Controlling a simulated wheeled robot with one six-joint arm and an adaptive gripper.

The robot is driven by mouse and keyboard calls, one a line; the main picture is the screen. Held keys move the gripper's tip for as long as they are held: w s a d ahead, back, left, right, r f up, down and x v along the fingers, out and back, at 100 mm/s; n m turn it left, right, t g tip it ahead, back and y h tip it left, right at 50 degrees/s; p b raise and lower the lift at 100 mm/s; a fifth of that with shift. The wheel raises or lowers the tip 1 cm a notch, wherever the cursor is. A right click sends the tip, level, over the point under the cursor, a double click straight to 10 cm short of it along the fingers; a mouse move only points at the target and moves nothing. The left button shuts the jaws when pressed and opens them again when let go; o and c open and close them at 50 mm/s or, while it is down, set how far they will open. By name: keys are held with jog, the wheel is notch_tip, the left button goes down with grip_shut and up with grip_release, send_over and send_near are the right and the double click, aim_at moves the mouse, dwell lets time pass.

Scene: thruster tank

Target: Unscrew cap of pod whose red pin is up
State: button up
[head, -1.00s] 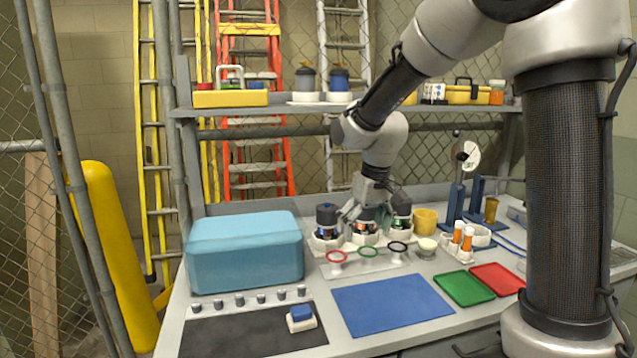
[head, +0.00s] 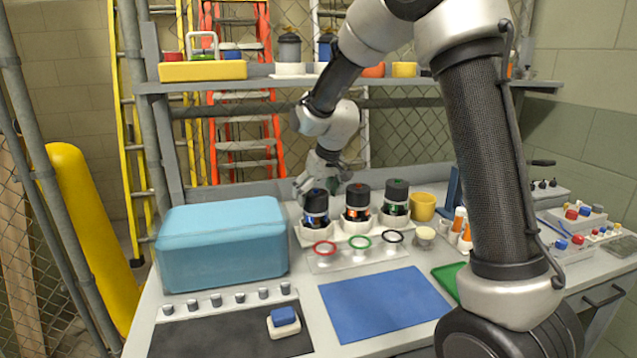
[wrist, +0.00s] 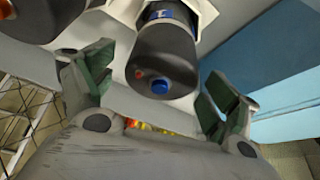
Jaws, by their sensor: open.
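Three pods with dark caps stand in white holders at the back of the bench: the left pod with blue marks (head: 316,208), the middle pod with orange-red marks (head: 356,203) and the right pod with green marks (head: 396,198). My gripper (head: 318,184) is at the left pod, open. In the wrist view, the left pod's dark cap (wrist: 155,55) lies between the spread fingers of my gripper (wrist: 158,88), with no clear contact. A blue button and a small red pin show on the cap's end. I cannot tell the pin's height. Another dark cap (wrist: 35,18) shows at upper left.
A blue box (head: 222,245) stands left of the pods. Red, green and black rings sit on a clear stand (head: 355,258) in front. A yellow cup (head: 423,207) is at the right. A shelf (head: 270,84) runs above. The blue mat (head: 383,300) is bare.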

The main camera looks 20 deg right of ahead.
jog(key=shift+w+a+f, duration=0.1)
jog(key=shift+w+f, duration=0.15)
jog(key=shift+f, duration=0.45)
jog(key=c, duration=1.1)
jog(key=o, duration=0.3)
jog(key=shift+c, duration=1.3)
